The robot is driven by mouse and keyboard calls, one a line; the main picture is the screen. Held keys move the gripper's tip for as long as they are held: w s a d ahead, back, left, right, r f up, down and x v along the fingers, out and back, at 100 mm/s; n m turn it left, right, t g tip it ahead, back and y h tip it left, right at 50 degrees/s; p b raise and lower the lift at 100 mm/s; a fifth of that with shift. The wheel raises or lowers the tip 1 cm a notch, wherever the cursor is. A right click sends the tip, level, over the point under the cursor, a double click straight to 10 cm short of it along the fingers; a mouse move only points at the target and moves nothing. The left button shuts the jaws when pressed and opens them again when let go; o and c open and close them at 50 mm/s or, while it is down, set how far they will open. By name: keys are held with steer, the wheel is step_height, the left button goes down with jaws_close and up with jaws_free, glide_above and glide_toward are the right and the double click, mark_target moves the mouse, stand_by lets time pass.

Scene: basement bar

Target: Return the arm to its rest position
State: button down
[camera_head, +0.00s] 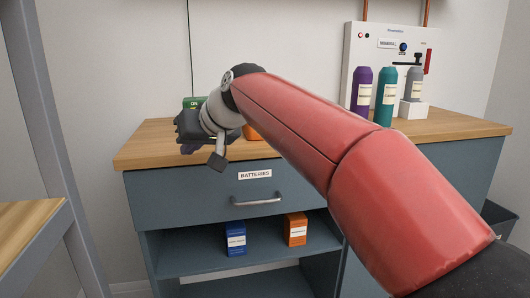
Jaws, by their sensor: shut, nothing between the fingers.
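My red arm (290,125) reaches from the lower right up and left across the counter. My gripper (190,128) is at its far end, above the left part of the wooden counter top (148,143). It is dark and seen partly from behind, beside the grey wrist. It is shut, with nothing seen held in it. A green item with a label reading "ON" (194,102) shows just behind the gripper, partly hidden. An orange thing (252,133) is mostly hidden behind my arm.
Purple (361,88), teal (385,95) and grey (414,84) bottles stand at the counter's right, by a white wall panel (400,45). Below are a closed "BATTERIES" drawer (215,198) and a shelf with blue (236,238) and orange (295,230) boxes. A grey post (50,130) stands left.

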steer(key=s+d+f+m+h, duration=0.3)
steer(key=s+d+f+h, duration=0.1)
steer(key=s+d+f, duration=0.8)
steer(key=s+d+f+m+g+h, duration=0.1)
steer(key=s+d+f+m+h, duration=0.2)
steer(key=s+d+f, duration=0.9)
steer(key=s+d+h, duration=0.1)
steer(key=d, duration=0.5)
steer(key=shift+s+d+f+m, duration=0.25)
steer(key=shift+f+m, duration=0.05)
steer(key=c, duration=2.1)
jaws_free()
steer(key=shift+c, duration=0.2)
